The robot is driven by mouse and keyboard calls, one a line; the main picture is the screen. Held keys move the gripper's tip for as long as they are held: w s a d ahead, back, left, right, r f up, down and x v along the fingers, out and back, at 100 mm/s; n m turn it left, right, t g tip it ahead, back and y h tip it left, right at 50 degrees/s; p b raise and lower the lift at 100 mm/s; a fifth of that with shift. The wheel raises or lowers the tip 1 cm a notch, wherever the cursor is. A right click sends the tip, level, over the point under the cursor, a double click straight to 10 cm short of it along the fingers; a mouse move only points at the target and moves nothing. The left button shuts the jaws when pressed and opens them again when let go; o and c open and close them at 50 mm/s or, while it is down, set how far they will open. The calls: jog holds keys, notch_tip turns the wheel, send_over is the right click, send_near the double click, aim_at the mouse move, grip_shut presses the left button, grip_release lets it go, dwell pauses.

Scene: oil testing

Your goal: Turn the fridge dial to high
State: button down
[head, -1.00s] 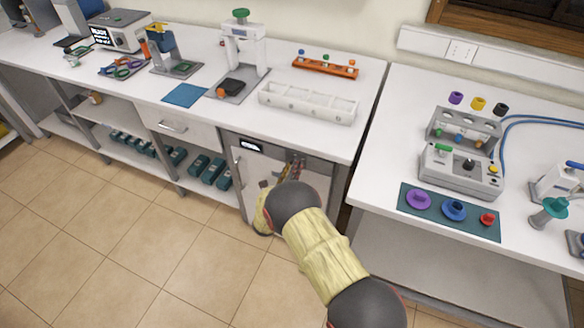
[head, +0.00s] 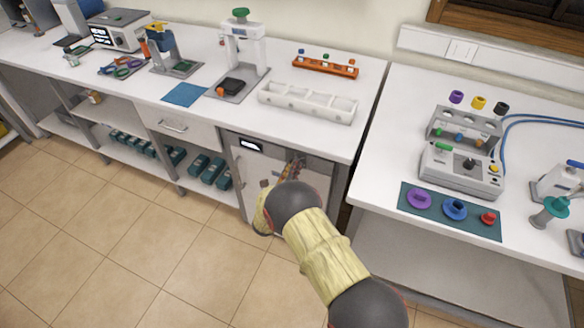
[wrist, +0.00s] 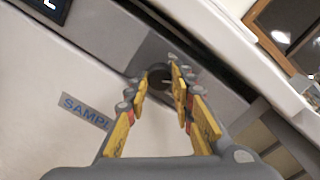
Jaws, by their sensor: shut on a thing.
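The small fridge (head: 249,172) stands under the counter, with a white door and a dark display (head: 250,145) at its upper left. In the wrist view, the dark round dial (wrist: 158,77) sits on a grey panel at the fridge's top edge. My gripper (wrist: 160,82) has its two yellow-padded fingers closed on either side of the dial. In the head view, my gripper (head: 294,169) is at the fridge's upper right, and the dial is hidden there. The dial's markings and setting cannot be read.
The counter edge lies just above my gripper. A white rack (head: 306,104) stands on the counter above. The right bench (head: 360,205) is beside the fridge. The floor in front is clear.

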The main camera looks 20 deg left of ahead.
jog(key=shift+f+m+t+h+b, duration=0.15)
jog(key=shift+m+t+h+b, duration=0.15)
jog(key=shift+m+b, duration=4.4)
jog(key=shift+m+p, duration=0.95)
jog(key=shift+m, duration=0.25)
jog(key=c, duration=1.6)
grip_release()
jog(key=shift+o, duration=0.5)
jog(key=s, duration=1.2)
jog(key=shift+a+f, duration=0.25)
jog(key=shift+a, duration=0.1)
